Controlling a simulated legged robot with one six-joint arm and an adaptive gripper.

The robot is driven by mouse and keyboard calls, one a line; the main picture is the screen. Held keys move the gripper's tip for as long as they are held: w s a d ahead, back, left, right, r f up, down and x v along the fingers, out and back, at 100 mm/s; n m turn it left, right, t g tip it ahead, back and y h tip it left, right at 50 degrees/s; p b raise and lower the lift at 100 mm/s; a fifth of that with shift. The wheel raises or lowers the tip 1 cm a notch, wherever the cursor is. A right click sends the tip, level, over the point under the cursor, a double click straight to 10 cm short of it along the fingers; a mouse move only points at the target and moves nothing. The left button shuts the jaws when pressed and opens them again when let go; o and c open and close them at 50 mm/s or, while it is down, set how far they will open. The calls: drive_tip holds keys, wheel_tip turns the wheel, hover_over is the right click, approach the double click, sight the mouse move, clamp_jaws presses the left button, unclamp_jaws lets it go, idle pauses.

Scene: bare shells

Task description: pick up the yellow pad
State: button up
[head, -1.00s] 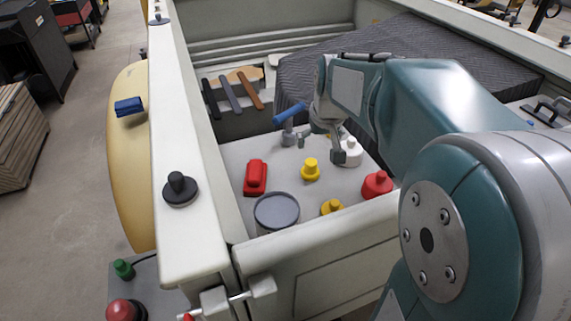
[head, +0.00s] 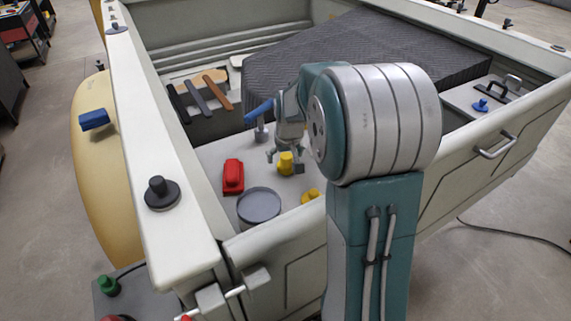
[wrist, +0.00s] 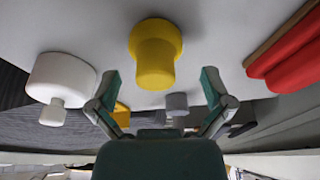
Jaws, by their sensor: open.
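A yellow pad with a round knob (head: 285,165) stands on the grey bed floor in the head view. In the wrist view the same pad (wrist: 155,52) is large, with its knob facing my gripper. My gripper (wrist: 160,88) is open and empty, with the knob just beyond the gap between its fingertips. In the head view my gripper (head: 284,156) is right at the pad and partly covers it. A second yellow piece (head: 310,195) stands nearer the front wall; a yellow piece also shows behind the left finger in the wrist view (wrist: 121,114).
A red block (head: 233,177) and a grey round can (head: 258,205) stand left of the pad. A white knobbed piece (wrist: 62,82) is left in the wrist view. The bed's front wall (head: 285,240) and left wall (head: 140,150) enclose the area.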

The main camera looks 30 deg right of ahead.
drive_tip(key=shift+x, duration=1.1)
drive_tip(key=shift+d+f, duration=0.15)
drive_tip(key=shift+d, duration=0.25)
drive_tip(key=c, duration=0.8)
drive_tip(key=shift+a, duration=0.35)
drive_tip(key=shift+c, duration=0.8)
